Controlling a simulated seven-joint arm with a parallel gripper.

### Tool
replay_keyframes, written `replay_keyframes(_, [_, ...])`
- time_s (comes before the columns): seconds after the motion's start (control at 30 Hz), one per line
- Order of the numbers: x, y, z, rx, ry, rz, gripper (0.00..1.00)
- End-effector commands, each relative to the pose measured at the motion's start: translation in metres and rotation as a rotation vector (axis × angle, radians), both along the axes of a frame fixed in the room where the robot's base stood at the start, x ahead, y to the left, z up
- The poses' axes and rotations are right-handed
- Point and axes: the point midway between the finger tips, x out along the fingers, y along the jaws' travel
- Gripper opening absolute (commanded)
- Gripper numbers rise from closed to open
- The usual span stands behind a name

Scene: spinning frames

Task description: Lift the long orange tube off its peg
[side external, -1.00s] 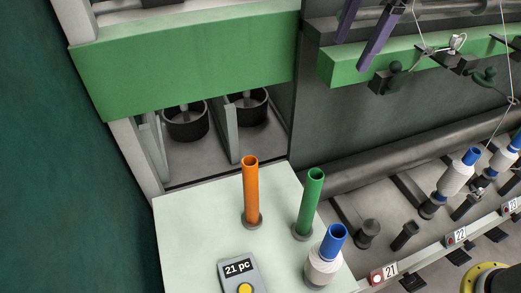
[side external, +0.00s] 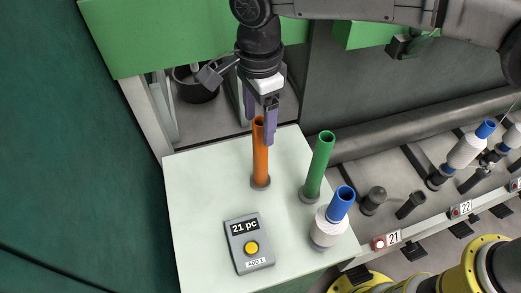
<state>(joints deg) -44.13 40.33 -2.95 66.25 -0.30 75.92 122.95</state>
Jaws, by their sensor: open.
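The long orange tube (side external: 260,160) stands upright on its peg, with a dark round base (side external: 260,183) at its foot, on the pale table. My gripper (side external: 259,125) points down at the top of the orange tube. Its purple fingers are open, one on the left behind the tube's top and one on the right in front of it. The tube's upper end lies between or close beside the fingers; contact cannot be told.
A green tube (side external: 319,165) stands just right of the orange one. A white bobbin on a blue tube (side external: 332,218) stands at the front right. A grey counter box (side external: 249,243) reading "21 pc" sits in front. The pale table's left side (side external: 195,205) is clear.

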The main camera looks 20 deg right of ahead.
Motion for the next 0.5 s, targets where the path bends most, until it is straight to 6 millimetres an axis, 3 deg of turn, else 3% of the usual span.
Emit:
replay_keyframes(0.27, [0.001, -0.002, -0.022, -0.001, 0.002, -0.001, 0.75])
replay_keyframes(0.5, [0.002, -0.005, -0.055, -0.003, 0.003, 0.000, 0.75])
